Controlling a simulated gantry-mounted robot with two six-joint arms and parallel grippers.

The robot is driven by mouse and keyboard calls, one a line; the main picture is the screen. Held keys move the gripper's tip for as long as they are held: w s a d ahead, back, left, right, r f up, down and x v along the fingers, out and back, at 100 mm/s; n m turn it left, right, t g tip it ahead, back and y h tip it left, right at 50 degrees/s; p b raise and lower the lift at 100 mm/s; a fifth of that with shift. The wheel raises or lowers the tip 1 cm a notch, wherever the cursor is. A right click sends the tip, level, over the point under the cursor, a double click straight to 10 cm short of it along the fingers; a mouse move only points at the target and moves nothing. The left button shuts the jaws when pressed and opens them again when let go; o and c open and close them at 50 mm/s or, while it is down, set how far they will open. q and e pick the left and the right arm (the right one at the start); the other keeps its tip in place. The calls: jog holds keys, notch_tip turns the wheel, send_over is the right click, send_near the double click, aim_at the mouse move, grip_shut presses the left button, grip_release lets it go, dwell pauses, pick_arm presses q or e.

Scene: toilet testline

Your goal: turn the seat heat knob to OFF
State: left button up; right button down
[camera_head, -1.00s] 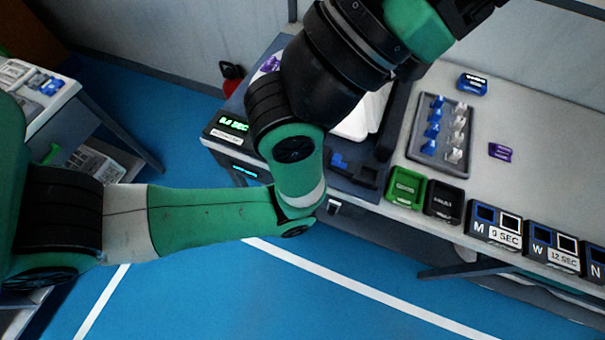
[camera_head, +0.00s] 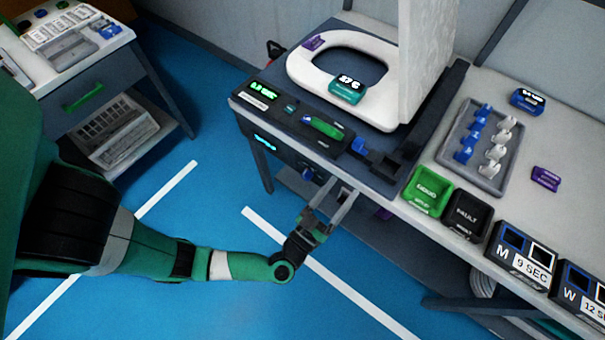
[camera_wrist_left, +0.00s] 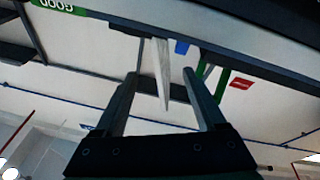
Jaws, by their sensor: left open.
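The toilet seat (camera_head: 390,52) is a white ring on a dark bench unit, with a teal display block on it. A small blue knob-like part (camera_head: 308,174) shows on the front face of the unit, below the top edge; I cannot read its label or setting. My left gripper (camera_head: 340,187) is open and empty in front of the bench, below the top, just right of this part and apart from it. In the left wrist view the open fingers (camera_wrist_left: 158,72) point up toward the bench's front edge, with a pale wedge-shaped piece between them in the picture.
The green bin (camera_head: 428,191) and black FAULT bin (camera_head: 467,213) line the bench front. A grey tray (camera_head: 455,128) holds blue and white pieces. A side cabinet (camera_head: 105,85) stands at left. Blue floor is open before the bench.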

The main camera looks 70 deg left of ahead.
pick_arm(q)
jog(key=s+a+f+m+g, duration=0.1)
jog(key=s+a+f+g, duration=0.1)
jog(key=s+f, duration=0.55)
jog(key=m+g+b, duration=0.2)
jog(key=b, duration=0.1)
send_near(305, 178)
jog(key=shift+t, duration=0.3)
jog(key=b+x, duration=0.1)
jog(key=x, duration=0.1)
jog(key=b+x, duration=0.1)
jog(key=x, duration=0.2)
jog(key=b+x, duration=0.1)
jog(key=x, duration=0.2)
jog(key=shift+w+a+f, duration=0.1)
jog(key=shift+a+f, duration=0.2)
jog(key=shift+f, duration=0.1)
jog(key=shift+w+a, duration=0.15)
jog(key=shift+w, duration=0.1)
pick_arm(e)
notch_tip(305, 178, down, 7)
jog(key=shift+f, duration=0.15)
pick_arm(q)
grip_shut()
